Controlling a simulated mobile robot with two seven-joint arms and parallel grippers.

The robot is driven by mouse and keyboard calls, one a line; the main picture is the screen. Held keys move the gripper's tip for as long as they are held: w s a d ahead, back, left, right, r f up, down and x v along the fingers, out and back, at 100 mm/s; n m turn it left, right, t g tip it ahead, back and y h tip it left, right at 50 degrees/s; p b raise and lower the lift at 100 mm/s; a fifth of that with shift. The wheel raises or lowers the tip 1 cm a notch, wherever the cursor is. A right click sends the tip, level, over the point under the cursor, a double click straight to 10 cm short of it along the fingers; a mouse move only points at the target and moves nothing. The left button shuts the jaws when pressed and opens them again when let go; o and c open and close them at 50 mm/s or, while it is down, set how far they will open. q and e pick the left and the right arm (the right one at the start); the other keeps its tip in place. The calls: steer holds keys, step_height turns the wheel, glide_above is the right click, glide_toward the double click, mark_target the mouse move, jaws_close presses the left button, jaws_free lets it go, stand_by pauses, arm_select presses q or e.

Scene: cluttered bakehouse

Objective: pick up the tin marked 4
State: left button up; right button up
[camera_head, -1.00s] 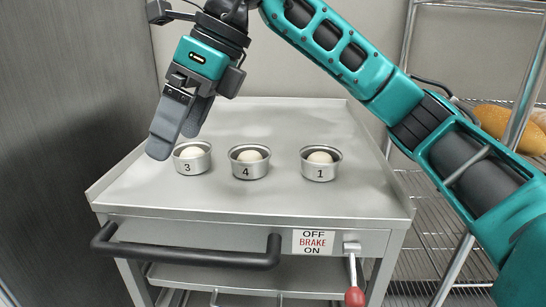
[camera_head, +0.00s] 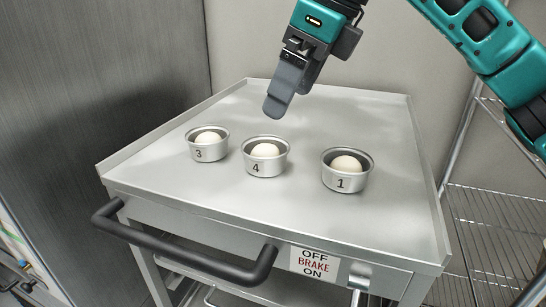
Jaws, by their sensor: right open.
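The tin marked 4 (camera_head: 264,166) is a small round metal tin with a pale dough ball in it. It stands upright on the steel trolley top (camera_head: 300,222), between the tin marked 3 (camera_head: 208,153) and the tin marked 1 (camera_head: 345,180). My right gripper (camera_head: 276,106) points down above and just behind the tin marked 4, apart from it. Its jaws are open and hold nothing; from this side the fingers nearly overlap. My left gripper is out of view.
The tins marked 3 and 1 each hold a dough ball. The trolley has a dark handle (camera_head: 185,243) and a brake sign (camera_head: 314,262) at the front. A wire rack (camera_head: 495,225) stands at the right. The trolley top behind the tins is clear.

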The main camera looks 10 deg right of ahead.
mark_target(266, 146)
steer(key=b+x, duration=0.1)
steer(key=x, duration=1)
steer(key=shift+a+f, duration=0.1)
steer(key=shift+f, duration=0.15)
steer(key=c, duration=0.9)
